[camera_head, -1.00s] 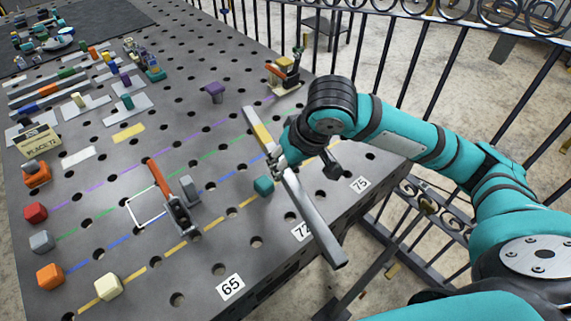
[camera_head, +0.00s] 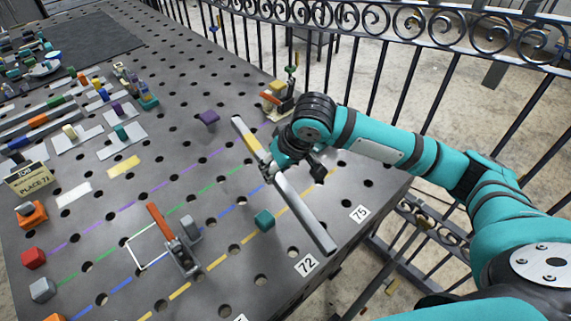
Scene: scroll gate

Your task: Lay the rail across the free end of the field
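The rail is a long grey bar (camera_head: 305,212) with a yellow stretch near its far end. My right gripper (camera_head: 270,170) is shut on the rail near its middle. The rail lies slantwise in the head view across the right part of the field's coloured dashed lines (camera_head: 205,162), its near end between the labels 72 (camera_head: 306,264) and 75 (camera_head: 359,213). It appears to be above the table, but its height is hard to tell. A teal block (camera_head: 264,220) stands just left of the rail, and a purple block (camera_head: 208,118) left of its far end. My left gripper is out of view.
A red-handled clamp (camera_head: 172,240) stands on the field, and another clamp (camera_head: 283,98) beyond the rail. Red (camera_head: 34,258) and grey (camera_head: 42,290) cubes stand at the lines' left end. A sign reads PLACE 72 (camera_head: 30,178). An iron railing (camera_head: 400,50) runs along the table's far right side.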

